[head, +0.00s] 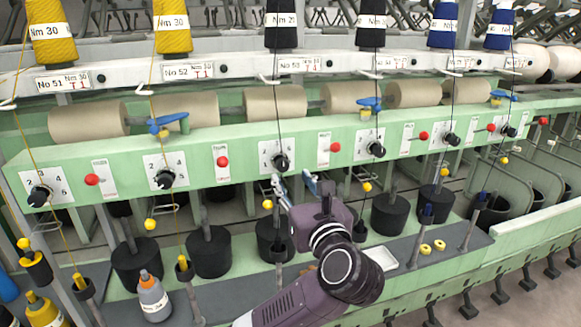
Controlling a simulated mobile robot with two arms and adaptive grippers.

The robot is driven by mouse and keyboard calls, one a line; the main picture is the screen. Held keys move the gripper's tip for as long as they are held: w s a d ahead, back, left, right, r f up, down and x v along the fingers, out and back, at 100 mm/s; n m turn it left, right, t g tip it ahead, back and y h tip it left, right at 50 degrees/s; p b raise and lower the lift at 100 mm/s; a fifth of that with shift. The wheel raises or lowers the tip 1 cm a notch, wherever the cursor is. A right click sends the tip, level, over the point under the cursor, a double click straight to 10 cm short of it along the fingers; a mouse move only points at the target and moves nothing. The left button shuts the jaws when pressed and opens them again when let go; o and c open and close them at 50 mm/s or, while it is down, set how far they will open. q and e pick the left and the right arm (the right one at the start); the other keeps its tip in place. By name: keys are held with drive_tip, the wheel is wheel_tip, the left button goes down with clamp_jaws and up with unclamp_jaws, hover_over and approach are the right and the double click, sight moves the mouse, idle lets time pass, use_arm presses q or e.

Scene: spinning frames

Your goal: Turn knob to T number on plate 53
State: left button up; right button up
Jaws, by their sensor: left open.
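The third plate from the left, which appears to be plate 53 (300,65), is on the white rail. Its print is too small to read surely, including the T number. Below it on the green beam is a white dial panel (266,152) with a black knob (281,162). The panel's numbers and the knob's pointer direction are too small to tell. My left gripper (293,178) is open and empty, with its fingers just below and right of this knob, apparently apart from it. My right gripper is not in view.
Similar black knobs stand on both sides, such as one at left (165,179) and one at right (376,149). Red buttons (222,161) sit between them. A blue yarn guide (369,103) sticks out at right. Dark yarn runs down past the knob. Black cylinders (209,252) stand below the beam.

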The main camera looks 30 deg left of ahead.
sight(284, 168)
use_arm(q)
drive_tip(key=p+x, duration=0.1)
drive_tip(key=x, duration=0.5)
drive_tip(key=shift+a, duration=0.2)
drive_tip(key=shift+c, duration=0.3)
clamp_jaws()
